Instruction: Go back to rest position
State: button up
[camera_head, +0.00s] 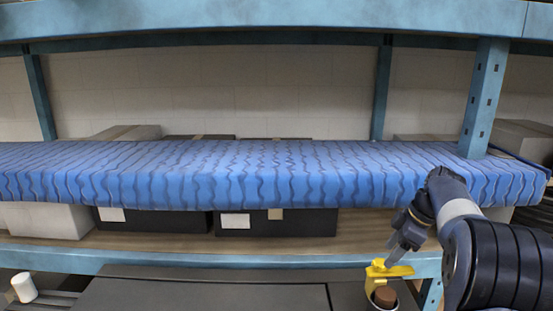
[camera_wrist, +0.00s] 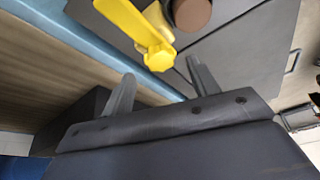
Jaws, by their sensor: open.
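My gripper (camera_head: 392,256) is at the lower right in the head view, at the end of my dark arm, pointing down and left. In the wrist view, my gripper (camera_wrist: 158,80) has its two grey fingers spread apart with nothing between them. A yellow object (camera_head: 388,270) with a knob and a flat arm is by the fingertips in the head view. In the wrist view, the yellow object (camera_wrist: 135,22) shows just beyond the fingertips; whether a finger touches it I cannot tell.
A brown round piece (camera_head: 385,296) sits below the yellow object, in a light round holder. A blue wavy-patterned shelf surface (camera_head: 250,175) spans the view. Boxes (camera_head: 275,222) stand on the lower shelf. A white cylinder (camera_head: 24,287) lies at the lower left. A blue post (camera_head: 484,100) rises at right.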

aim_at(381, 262)
jog(key=x, duration=0.3)
jog(key=shift+a+f, duration=0.15)
jog(key=shift+f, duration=0.1)
jog(key=shift+m, duration=0.5)
jog(key=shift+s+r+m+t+b, duration=0.2)
jog(key=shift+m+t+b, duration=0.25)
jog(key=shift+m, duration=0.35)
jog(key=m+h, duration=0.1)
jog(key=m, duration=0.1)
jog(key=m+t+h, duration=0.1)
jog(key=m, duration=0.2)
jog(key=shift+s+a, duration=0.1)
jog(key=shift+a, duration=0.05)
jog(key=m+h, duration=0.1)
jog(key=m, duration=0.1)
jog(key=m+t+h, duration=0.1)
jog(key=m, duration=0.2)
jog(key=shift+a+b, duration=0.2)
jog(key=shift+b, duration=0.1)
jog(key=shift+a+m+g+h+b, duration=0.15)
jog(key=shift+m+h, duration=0.3)
jog(key=shift+m, duration=0.85)
jog(key=shift+a+m+g+h+b, duration=0.15)
jog(key=shift+m+h, duration=0.3)
jog(key=shift+m, duration=0.85)
jog(key=shift+r, duration=0.25)
jog(key=shift+v, duration=1.3)
jog(key=shift+s, duration=0.1)
